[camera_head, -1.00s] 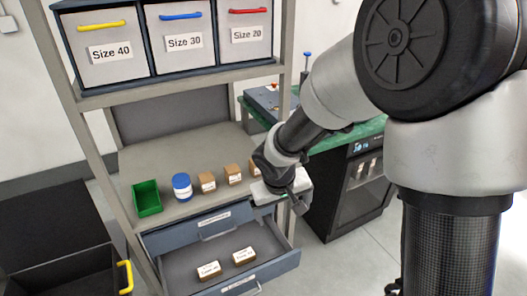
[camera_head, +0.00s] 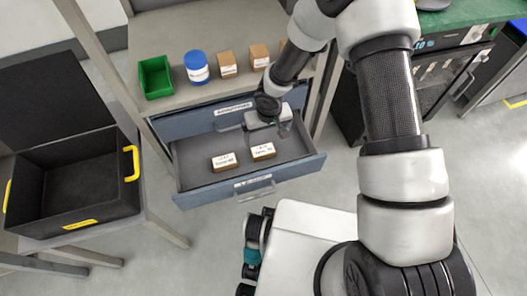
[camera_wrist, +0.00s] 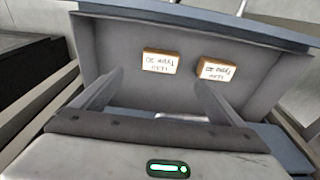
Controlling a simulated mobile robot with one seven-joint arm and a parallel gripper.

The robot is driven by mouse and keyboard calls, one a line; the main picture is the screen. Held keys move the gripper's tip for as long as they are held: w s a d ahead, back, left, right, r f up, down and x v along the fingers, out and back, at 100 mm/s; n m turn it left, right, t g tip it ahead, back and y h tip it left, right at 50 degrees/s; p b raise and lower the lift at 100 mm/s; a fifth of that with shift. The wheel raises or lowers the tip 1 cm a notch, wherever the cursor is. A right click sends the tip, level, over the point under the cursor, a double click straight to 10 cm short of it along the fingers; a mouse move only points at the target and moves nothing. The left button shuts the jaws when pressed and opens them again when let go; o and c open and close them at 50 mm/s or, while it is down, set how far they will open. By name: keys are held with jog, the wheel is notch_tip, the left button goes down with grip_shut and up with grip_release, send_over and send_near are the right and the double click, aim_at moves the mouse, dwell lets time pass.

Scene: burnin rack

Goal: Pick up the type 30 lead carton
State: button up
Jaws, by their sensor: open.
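The type 30 lead carton (camera_wrist: 160,62) is a small brown box with a white label, upside down in the wrist view, at left of the pair. In the head view it appears to be the right carton (camera_head: 263,151), lying in the open drawer (camera_head: 195,186). A second carton (camera_wrist: 215,71), apparently type 40, lies beside it; the head view shows it at left (camera_head: 224,162). My gripper (camera_head: 268,124) is above the back right of the drawer. In the wrist view my gripper (camera_wrist: 160,92) is open and empty, fingers apart, short of both cartons.
On the shelf above the drawer stand a green bin (camera_head: 155,78), a blue-and-white jar (camera_head: 197,67) and brown cartons (camera_head: 228,64). An open black case (camera_head: 75,180) is at left. The drawer walls surround the cartons; its floor is otherwise mostly clear.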

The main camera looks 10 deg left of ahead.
jog(key=b, duration=0.1)
send_over(263, 150)
jog(key=s+d, duration=0.1)
notch_tip(263, 150, down, 7)
jog(key=shift+s, duration=0.15)
jog(key=shift+w+a+f+b, duration=0.15)
jog(key=shift+f+b, duration=0.15)
jog(key=shift+f, duration=0.55)
jog(key=shift+w+a+f+b, duration=0.1)
jog(key=shift+w+f+b, duration=0.15)
jog(key=shift+f, duration=0.6)
jog(key=shift+w+a+f+b, duration=0.15)
jog(key=shift+f+b, duration=0.15)
jog(key=shift+f, duration=0.55)
jog(key=shift+c, duration=0.4)
jog(key=c, duration=1.1)
